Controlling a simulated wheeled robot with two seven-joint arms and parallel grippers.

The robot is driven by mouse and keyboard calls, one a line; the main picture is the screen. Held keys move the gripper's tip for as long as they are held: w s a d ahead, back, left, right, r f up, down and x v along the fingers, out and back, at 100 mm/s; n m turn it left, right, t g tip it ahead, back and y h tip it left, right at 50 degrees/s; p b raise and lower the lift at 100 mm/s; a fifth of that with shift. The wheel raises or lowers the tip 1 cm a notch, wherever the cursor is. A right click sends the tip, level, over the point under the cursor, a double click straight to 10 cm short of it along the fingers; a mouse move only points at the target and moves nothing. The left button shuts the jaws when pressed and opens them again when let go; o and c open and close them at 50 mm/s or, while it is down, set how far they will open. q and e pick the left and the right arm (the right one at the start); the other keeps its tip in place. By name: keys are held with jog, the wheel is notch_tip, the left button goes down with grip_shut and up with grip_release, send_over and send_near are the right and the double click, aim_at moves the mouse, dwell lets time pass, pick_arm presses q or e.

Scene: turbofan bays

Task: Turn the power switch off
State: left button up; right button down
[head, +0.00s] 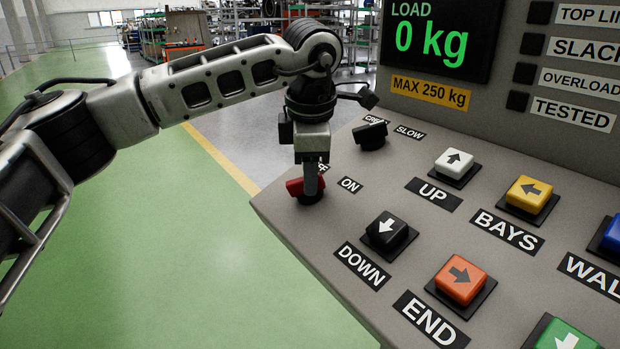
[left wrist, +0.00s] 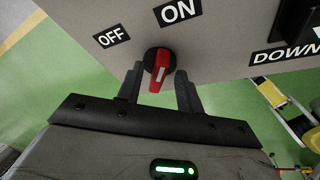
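The power switch is a red rotary knob (head: 294,187) on a dark round base, at the near left corner of the grey control panel. In the left wrist view the knob (left wrist: 158,72) has its long handle running roughly up and down, its upper end leaning toward the ON label (left wrist: 178,11) rather than the OFF label (left wrist: 112,37). My left gripper (head: 311,186) points down at the switch. In the wrist view its two fingers (left wrist: 160,78) stand apart on either side of the knob, with gaps showing. My right gripper is not in view.
The panel carries a black selector knob (head: 370,135), a white UP button (head: 455,163), a black DOWN button (head: 386,231), an orange END button (head: 461,278) and a yellow BAYS button (head: 531,193). A load display (head: 435,35) reads 0 kg. Green floor lies left of the panel.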

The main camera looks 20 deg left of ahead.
pick_arm(q)
jog(key=shift+x, duration=1)
jog(key=shift+r, duration=0.1)
grip_shut()
